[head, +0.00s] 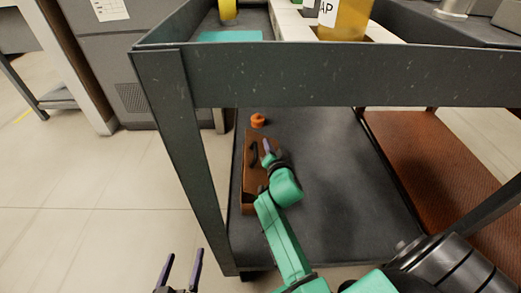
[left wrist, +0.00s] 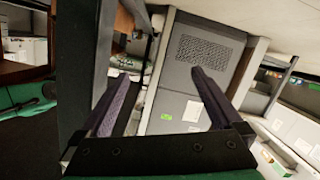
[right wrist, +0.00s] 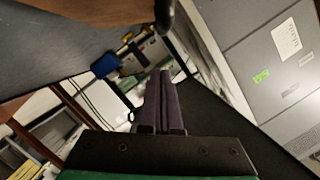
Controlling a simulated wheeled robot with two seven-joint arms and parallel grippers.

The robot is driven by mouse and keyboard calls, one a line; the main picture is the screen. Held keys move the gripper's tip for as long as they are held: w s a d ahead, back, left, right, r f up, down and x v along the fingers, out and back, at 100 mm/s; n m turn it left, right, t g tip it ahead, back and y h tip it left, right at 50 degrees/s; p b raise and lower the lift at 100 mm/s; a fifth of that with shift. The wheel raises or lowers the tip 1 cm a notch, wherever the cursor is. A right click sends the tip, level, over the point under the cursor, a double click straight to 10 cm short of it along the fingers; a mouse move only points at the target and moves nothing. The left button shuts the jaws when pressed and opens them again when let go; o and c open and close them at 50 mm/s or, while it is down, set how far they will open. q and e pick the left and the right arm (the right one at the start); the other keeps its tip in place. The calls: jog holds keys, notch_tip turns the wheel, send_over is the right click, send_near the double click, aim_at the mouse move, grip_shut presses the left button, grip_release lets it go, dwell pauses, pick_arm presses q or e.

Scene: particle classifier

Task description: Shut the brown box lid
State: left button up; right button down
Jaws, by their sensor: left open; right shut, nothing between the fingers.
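The brown box (head: 248,184) sits at the left edge of the cart's lower shelf in the head view. A dark curved handle (head: 253,154) shows on its brown face. My arm covers part of it, and I cannot tell how far the lid stands open. My right gripper (head: 267,146) is shut and empty, over or beside the box's right side. In the right wrist view its closed fingers (right wrist: 162,76) point toward a brown panel (right wrist: 110,11) and dark handle (right wrist: 164,16), apart from them in the picture. My left gripper (head: 182,270) is open and empty, left of the cart.
A small orange object (head: 258,120) lies on the shelf (head: 340,190) behind the box. The cart's upper rail (head: 340,78) and left post (head: 184,130) frame the opening. A reddish-brown surface (head: 440,165) lies to the right. The floor at left is clear.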

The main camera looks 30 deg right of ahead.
jog(key=shift+w+a+f+b, duration=0.25)
jog(key=shift+a+f+b, duration=0.2)
jog(key=shift+f+b, duration=0.3)
pick_arm(q)
jog(key=w+a+r+t+h, duration=0.1)
jog(key=w+r+t, duration=0.3)
jog(key=r, duration=0.9)
jog(key=w+a+r+m+t+h+b, duration=0.1)
jog(key=w+r+t, duration=0.4)
jog(key=r, duration=0.9)
jog(key=shift+w+a+r, duration=0.25)
jog(key=shift+w+a, duration=0.45)
jog(key=shift+w, duration=0.15)
pick_arm(e)
jog(key=shift+w+a+f, duration=0.25)
jog(key=shift+a+f, duration=0.25)
jog(key=shift+f, duration=0.05)
pick_arm(q)
jog(key=shift+m, duration=0.3)
